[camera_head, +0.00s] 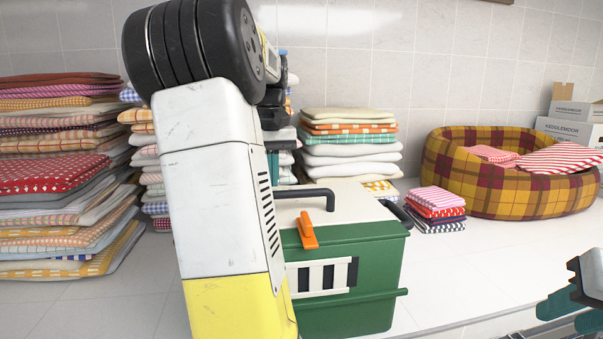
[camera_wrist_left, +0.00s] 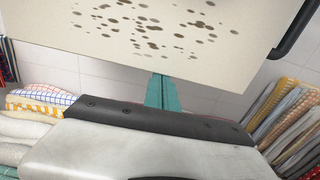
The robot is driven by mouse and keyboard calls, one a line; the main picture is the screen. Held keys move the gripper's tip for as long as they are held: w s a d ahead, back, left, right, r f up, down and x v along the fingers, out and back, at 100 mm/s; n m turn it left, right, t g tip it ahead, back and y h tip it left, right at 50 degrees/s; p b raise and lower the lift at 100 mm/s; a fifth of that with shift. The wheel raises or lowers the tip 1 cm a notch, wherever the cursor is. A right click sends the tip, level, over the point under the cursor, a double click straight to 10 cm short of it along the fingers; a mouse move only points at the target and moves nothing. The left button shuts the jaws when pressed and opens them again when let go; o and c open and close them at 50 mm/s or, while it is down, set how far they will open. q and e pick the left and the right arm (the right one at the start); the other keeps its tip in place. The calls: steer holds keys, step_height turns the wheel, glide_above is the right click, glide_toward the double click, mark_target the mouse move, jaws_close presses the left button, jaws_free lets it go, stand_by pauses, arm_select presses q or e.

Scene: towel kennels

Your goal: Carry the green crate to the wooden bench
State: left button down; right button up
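The green crate (camera_head: 365,260) has a cream lid, a black handle (camera_head: 313,192) and an orange latch (camera_head: 307,231). It stands upright on a pale counter in the head view. My left arm covers its left side. A teal piece of my left gripper (camera_head: 272,164) shows behind that arm, close above the handle's left end. In the left wrist view, the teal fingers (camera_wrist_left: 167,92) reach to a cream, brown-spotted panel; whether they grip anything is hidden. My right gripper (camera_head: 572,311) is at the right edge, teal fingers apart and empty, away from the crate. No wooden bench is in view.
Folded towel stacks (camera_head: 60,180) stand left, with more (camera_head: 350,145) behind the crate. A small folded pile (camera_head: 436,209) and a plaid pet bed (camera_head: 500,190) stand right. Boxes (camera_head: 572,122) are at the far right.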

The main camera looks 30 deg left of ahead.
arm_select(q)
steer(key=s+d, duration=0.2)
steer(key=s, duration=0.1)
steer(key=s+d, duration=0.3)
steer(key=shift+s+d, duration=0.1)
